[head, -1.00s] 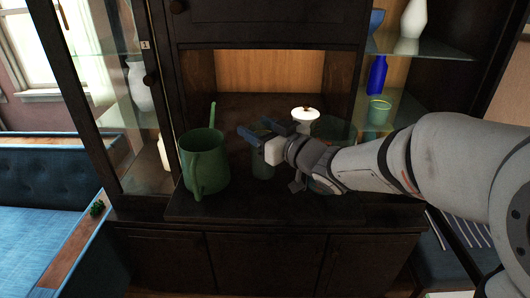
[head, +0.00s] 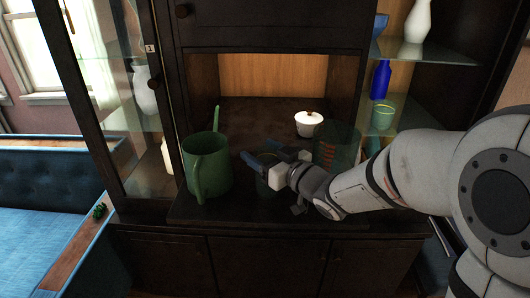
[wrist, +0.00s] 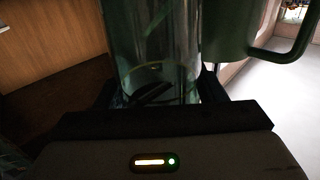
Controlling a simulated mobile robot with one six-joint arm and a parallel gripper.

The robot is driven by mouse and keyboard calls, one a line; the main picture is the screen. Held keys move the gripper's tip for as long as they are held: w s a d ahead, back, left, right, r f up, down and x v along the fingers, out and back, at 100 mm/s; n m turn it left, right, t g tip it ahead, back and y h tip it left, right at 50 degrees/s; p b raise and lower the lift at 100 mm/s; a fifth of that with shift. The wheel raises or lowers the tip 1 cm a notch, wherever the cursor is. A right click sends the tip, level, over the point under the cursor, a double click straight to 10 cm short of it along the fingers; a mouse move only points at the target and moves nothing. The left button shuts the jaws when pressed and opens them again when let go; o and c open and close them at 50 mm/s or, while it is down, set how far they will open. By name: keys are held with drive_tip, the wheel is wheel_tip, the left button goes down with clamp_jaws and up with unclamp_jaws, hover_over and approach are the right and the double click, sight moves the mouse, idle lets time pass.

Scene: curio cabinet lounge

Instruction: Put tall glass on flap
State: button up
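The tall glass is a clear greenish cylinder. In the wrist view the tall glass (wrist: 160,60) stands upright between my two dark fingers, close against both. In the head view the lower part of the tall glass (head: 266,187) shows under my gripper (head: 268,163), which hides its upper part. My gripper is shut on it. The flap (head: 240,212) is the dark wooden board at the front of the cabinet's middle. The glass is over or on the flap, beside the green jug; I cannot tell whether its base touches.
The green jug (head: 207,168) stands just left of the glass. A large clear green vessel with red marks (head: 336,148) stands to the right, near my arm. A white lidded bowl (head: 309,124) is further back. Glass shelves at right hold a blue bottle (head: 380,80) and a green cup (head: 382,115).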

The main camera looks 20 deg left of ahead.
drive_tip(key=shift+o, duration=1)
drive_tip(key=shift+r, duration=0.2)
drive_tip(key=v, duration=0.7)
drive_tip(key=shift+d+b, duration=0.2)
drive_tip(key=shift+b, duration=0.2)
drive_tip(key=shift+s, duration=0.1)
